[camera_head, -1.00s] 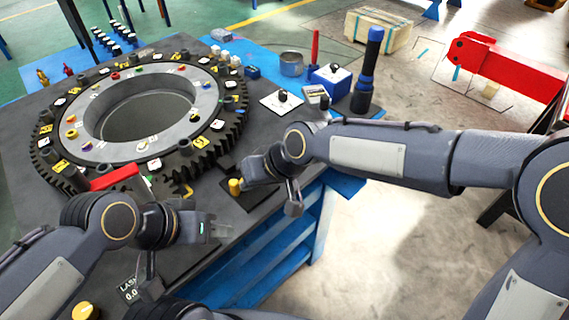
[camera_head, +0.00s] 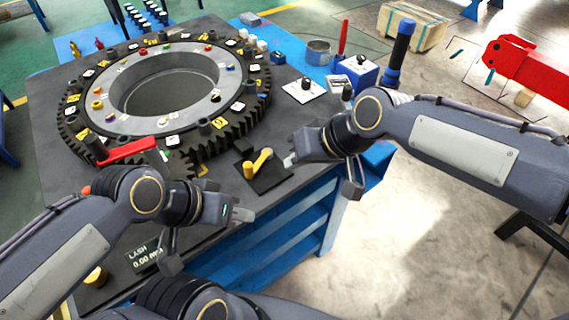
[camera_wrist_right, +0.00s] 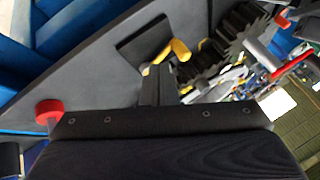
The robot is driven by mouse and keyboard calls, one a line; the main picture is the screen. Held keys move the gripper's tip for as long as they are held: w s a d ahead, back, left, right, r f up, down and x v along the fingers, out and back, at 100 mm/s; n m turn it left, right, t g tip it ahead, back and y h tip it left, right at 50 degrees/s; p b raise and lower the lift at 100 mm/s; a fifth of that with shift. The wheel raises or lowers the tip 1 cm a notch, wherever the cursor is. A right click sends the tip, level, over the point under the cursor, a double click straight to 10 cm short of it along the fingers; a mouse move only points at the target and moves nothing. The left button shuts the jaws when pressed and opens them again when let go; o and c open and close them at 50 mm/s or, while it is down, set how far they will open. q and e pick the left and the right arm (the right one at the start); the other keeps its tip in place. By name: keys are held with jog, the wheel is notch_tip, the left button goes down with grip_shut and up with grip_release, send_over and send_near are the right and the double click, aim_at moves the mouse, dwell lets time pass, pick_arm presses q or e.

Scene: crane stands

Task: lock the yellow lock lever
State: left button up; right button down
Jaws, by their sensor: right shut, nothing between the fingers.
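The yellow lock lever (camera_head: 262,158) sits on a dark square plate (camera_head: 275,178) near the table's front edge, beside the toothed ring. It also shows in the right wrist view (camera_wrist_right: 180,50), just beyond my fingertips. My right gripper (camera_head: 290,160) is shut and empty, to the right of the lever. In the right wrist view its closed fingers (camera_wrist_right: 158,82) point at the plate and lever; whether they touch the lever I cannot tell. My left gripper (camera_head: 243,214) hangs near the table's front edge, below and left of the lever; its jaw gap is not clear.
The large toothed ring (camera_head: 235,134) fills the table's middle, with a red handle (camera_head: 128,150) at its front left. A blue box (camera_head: 352,72), a dark blue cylinder (camera_head: 398,55) and a metal cup (camera_head: 318,52) stand at the back right. A display (camera_head: 145,257) lies front left.

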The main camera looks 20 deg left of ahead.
pick_arm(q)
jog(key=shift+w+d, duration=0.1)
jog(key=shift+d, duration=0.1)
pick_arm(e)
jog(key=v, duration=0.3)
jog(key=shift+s+d, duration=0.15)
jog(key=shift+d, duration=0.1)
jog(key=shift+d, duration=0.1)
jog(key=s+d+m+t+h+p, duration=0.25)
jog(key=d+m, duration=0.25)
jog(key=d, duration=1.6)
pick_arm(q)
notch_tip(320, 180, up, 2)
jog(key=shift+r, duration=0.25)
pick_arm(e)
jog(key=s+d+f+m+t+h, duration=0.1)
jog(key=s+d+f+m, duration=0.3)
jog(key=s+d, duration=0.5)
jog(key=shift+s+d+m+t, duration=0.3)
jog(key=shift+s+d+t, duration=0.05)
jog(key=shift+d+t, duration=0.35)
